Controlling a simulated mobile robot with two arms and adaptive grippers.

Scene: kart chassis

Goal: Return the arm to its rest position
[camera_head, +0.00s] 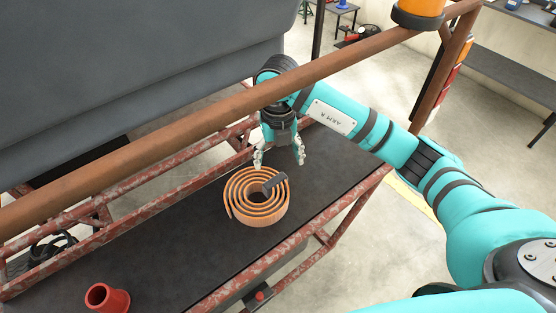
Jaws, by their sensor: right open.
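My right arm (385,140), teal with black bands, reaches in from the right across the kart frame. Its gripper (280,160) points down with its two pale fingers spread apart and nothing between them. The gripper is just behind and above an orange coiled strap (240,200), which lies on the dark panel of the chassis. A small dark piece sits at the top of the coil. I cannot tell exactly how much gap lies between the fingertips and the coil. My left gripper is not in view.
A rusty tube (200,122) of the frame runs diagonally above the dark panel (165,235), passing close to my right wrist. A red cup-like part (107,298) sits at the lower left. A large grey panel (130,60) fills the upper left. Open floor lies at the right.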

